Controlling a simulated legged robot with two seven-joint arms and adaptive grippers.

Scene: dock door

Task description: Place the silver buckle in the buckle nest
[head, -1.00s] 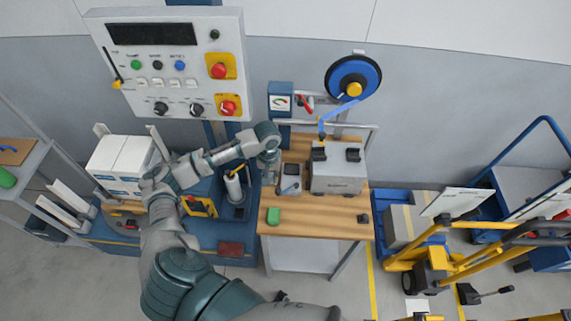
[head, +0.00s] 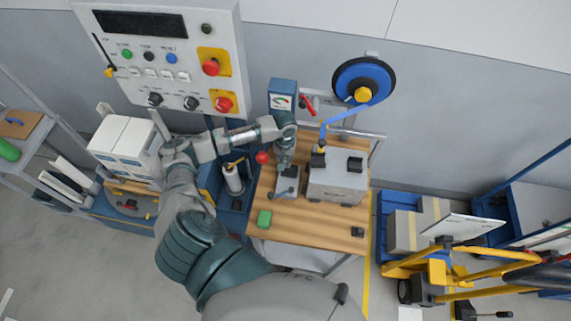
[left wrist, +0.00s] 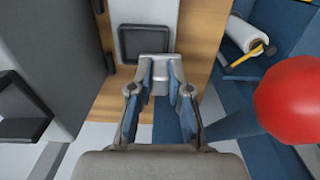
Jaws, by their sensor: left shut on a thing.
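My left gripper (head: 285,162) reaches over the wooden bench from the left. In the left wrist view its fingers (left wrist: 160,82) are shut on a small silver piece, which looks like the silver buckle (left wrist: 160,88). A dark square frame on the bench, likely the buckle nest (left wrist: 143,43), lies just beyond the fingertips in that view. In the head view the nest (head: 288,187) is just below the gripper and partly covered. I cannot tell whether the buckle touches it. My right gripper is not in view.
A grey box (head: 338,180) with black brackets stands close right of the nest. A red knob (head: 262,158) stands close left of the gripper; it looms in the wrist view (left wrist: 292,95). A green block (head: 264,218) and a black piece (head: 358,232) lie on the bench, whose front is mostly clear.

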